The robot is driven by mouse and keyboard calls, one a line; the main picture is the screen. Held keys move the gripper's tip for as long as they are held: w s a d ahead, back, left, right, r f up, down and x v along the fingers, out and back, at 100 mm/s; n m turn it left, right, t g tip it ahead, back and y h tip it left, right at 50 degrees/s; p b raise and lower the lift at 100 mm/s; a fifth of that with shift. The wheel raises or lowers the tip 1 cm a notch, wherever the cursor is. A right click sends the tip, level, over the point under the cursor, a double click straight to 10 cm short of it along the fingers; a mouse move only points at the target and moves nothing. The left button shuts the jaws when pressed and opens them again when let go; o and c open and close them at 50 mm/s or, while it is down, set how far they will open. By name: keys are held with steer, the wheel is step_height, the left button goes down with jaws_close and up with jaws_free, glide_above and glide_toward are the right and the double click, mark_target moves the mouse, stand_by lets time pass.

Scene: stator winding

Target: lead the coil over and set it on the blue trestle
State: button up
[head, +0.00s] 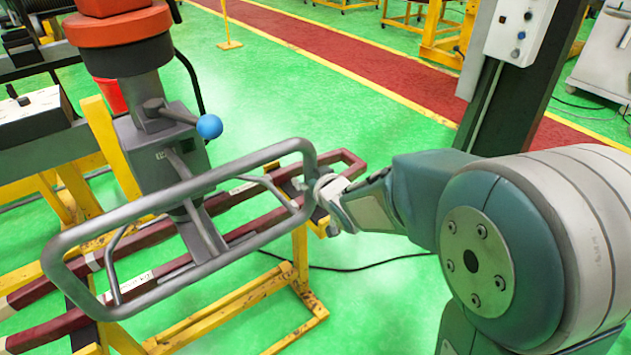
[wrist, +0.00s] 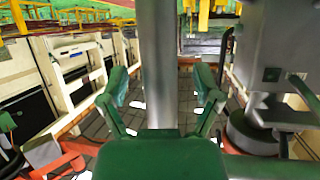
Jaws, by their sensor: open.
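A long dark red coil (head: 50,328) with white labels lies across a yellow trestle (head: 300,260) at left in the head view. Above it hangs a hoist tool with a grey tubular handle frame (head: 75,237); whether the tool grips the coil is hidden. My gripper (head: 318,190) is at the right end of this frame. In the wrist view my gripper (wrist: 162,84) is open, its two green fingers on either side of a grey upright tube (wrist: 158,50), apart from it. No blue trestle shows in either view.
A blue ball knob (head: 209,126) sticks out from the hoist column under an orange collar (head: 118,25). A dark post with a white control box (head: 520,30) stands behind my arm. Green floor (head: 330,110) is open beyond the coil, before a red walkway (head: 330,60).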

steer(key=shift+w+f, duration=0.1)
steer(key=shift+w, duration=0.05)
steer(key=shift+c, duration=0.2)
jaws_close()
stand_by(0.4)
